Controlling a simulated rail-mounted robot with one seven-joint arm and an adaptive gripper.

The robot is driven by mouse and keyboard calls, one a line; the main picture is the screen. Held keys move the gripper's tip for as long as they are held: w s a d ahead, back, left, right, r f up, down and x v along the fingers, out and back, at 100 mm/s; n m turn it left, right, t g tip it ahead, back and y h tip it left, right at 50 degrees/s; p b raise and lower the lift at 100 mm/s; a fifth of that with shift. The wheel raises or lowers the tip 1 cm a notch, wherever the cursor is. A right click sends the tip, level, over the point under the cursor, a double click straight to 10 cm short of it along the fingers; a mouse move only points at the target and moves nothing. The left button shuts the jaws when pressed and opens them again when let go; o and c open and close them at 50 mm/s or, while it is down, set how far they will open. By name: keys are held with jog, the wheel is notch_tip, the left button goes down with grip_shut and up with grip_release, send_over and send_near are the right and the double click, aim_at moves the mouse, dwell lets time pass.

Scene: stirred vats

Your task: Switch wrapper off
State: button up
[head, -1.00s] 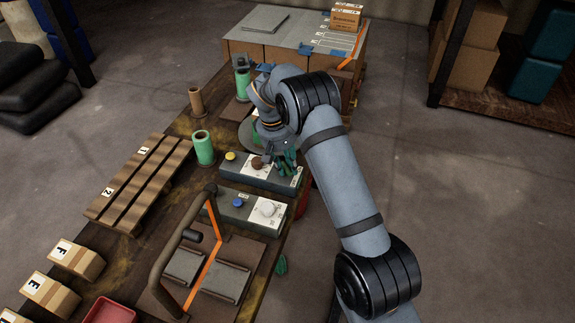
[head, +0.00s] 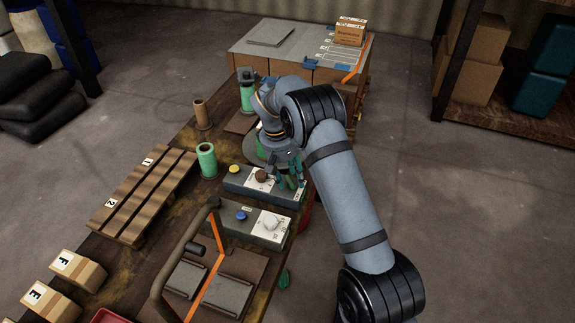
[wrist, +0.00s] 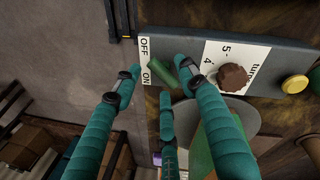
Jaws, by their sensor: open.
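The grey control box (head: 262,186) has a yellow button (head: 234,169), a brown knob (head: 261,175) and a white label plate. In the wrist view, an OFF/ON label (wrist: 146,60) sits near the box's end. A green switch lever (wrist: 163,73) is beside it, nearer to ON; its exact setting is hard to tell. The brown knob (wrist: 232,77) is to its right. My gripper (wrist: 160,76) is open, its teal fingers spread around the lever; I cannot tell whether any finger touches it. In the head view, my gripper (head: 290,168) is at the box's right end and hides the switch.
A second control box (head: 252,226) with a blue button and white knob stands just in front. A bent-bar frame (head: 178,262) is nearer still. A green roll (head: 207,160) and a wooden pallet (head: 142,196) are at the left. Open floor lies right of the table.

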notch_tip(320, 180, up, 11)
jog(key=s+a, duration=0.1)
jog(key=a, duration=0.1)
jog(key=shift+f, duration=0.15)
dwell(0.3)
jog(key=f, duration=0.4)
jog(key=d+f, duration=0.1)
jog(key=f, duration=0.3)
jog(key=w+d+f, duration=0.1)
jog(key=f, duration=0.3)
jog(key=shift+d, duration=0.1)
jog(key=shift+r, duration=0.15)
